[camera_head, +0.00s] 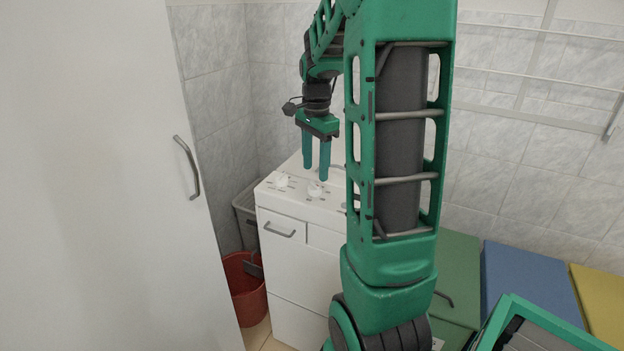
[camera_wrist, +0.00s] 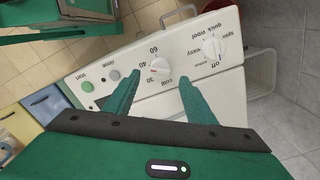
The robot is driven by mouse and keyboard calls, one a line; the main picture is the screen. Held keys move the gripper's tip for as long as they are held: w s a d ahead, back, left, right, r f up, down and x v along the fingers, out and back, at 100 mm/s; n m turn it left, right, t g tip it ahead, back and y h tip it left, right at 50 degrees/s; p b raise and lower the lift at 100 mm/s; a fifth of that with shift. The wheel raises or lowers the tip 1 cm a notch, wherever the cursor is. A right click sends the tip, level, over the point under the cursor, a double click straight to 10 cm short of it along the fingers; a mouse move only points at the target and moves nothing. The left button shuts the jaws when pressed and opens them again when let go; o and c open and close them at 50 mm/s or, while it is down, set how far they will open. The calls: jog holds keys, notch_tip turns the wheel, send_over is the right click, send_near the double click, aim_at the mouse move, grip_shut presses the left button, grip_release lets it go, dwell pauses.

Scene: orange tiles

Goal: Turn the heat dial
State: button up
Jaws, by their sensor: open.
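The heat dial (camera_wrist: 160,66) is a white round knob with a red mark, ringed by the labels 60, 40, 30 and cold, on the white washing machine's control panel (camera_wrist: 140,52). In the head view the heat dial (camera_head: 315,189) is just below my fingertips. My gripper (camera_head: 316,173) points down and is open and empty. In the wrist view my gripper's (camera_wrist: 159,80) two green fingers reach toward the heat dial, one tip to each side of it. I cannot tell whether either finger touches it.
A second white dial (camera_wrist: 213,48) with wash labels sits beside the heat dial. Round rinse (camera_wrist: 113,75) and start (camera_wrist: 87,86) buttons are on the other side. A white door (camera_head: 95,180), red bucket (camera_head: 246,290) and tiled wall (camera_head: 215,70) are nearby.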

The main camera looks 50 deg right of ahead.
aim_at(315, 184)
jog(key=shift+r, duration=2.4)
